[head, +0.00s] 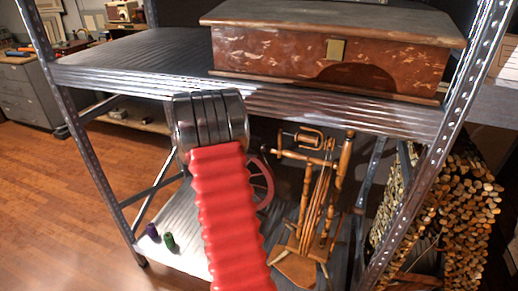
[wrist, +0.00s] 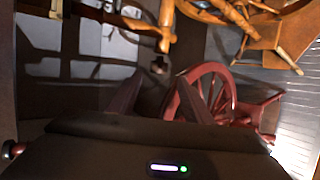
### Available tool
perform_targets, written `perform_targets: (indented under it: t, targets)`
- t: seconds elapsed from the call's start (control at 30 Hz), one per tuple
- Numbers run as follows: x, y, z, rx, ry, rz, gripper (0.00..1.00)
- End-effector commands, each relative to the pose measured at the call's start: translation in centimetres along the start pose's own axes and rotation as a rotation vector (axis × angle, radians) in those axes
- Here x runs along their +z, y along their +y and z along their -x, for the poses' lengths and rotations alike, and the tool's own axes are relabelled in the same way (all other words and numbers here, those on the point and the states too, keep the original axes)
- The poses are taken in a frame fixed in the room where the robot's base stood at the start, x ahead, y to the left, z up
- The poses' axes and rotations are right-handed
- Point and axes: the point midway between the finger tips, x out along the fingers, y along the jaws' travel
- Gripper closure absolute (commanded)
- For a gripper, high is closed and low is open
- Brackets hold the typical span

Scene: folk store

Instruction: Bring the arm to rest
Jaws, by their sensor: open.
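My arm shows in the head view as a red ribbed sleeve (head: 228,215) with a silver ringed cuff (head: 210,118). It reaches up and forward to the front edge of the metal shelf. My gripper (wrist: 158,88) shows in the wrist view as two dark fingers standing apart, with nothing seen between them. In the head view the gripper is hidden behind the cuff. A wooden spinning wheel (head: 313,190) stands on the lower shelf, right of my arm. Its red wheel (wrist: 211,92) appears behind the right finger in the wrist view; I cannot tell whether they touch.
A worn red-brown chest (head: 335,56) sits on the upper metal shelf (head: 130,60). A purple spool (head: 152,231) and a green spool (head: 169,241) stand on the lower shelf (head: 190,208), left of my arm. Stacked firewood (head: 460,210) is at right. Open wooden floor (head: 50,205) lies at left.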

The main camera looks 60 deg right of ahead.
Motion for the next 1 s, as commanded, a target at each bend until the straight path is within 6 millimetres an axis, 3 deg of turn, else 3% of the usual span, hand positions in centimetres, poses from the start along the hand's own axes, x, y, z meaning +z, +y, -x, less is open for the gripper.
perform_targets:
  t: [0.23,1.0]
  targets:
    - [0.0,-0.1,1.8,-0.001,-0.001,0.000,0.55]
    - [0.1,-0.2,1.8,-0.008,-0.004,0.019,0.55]
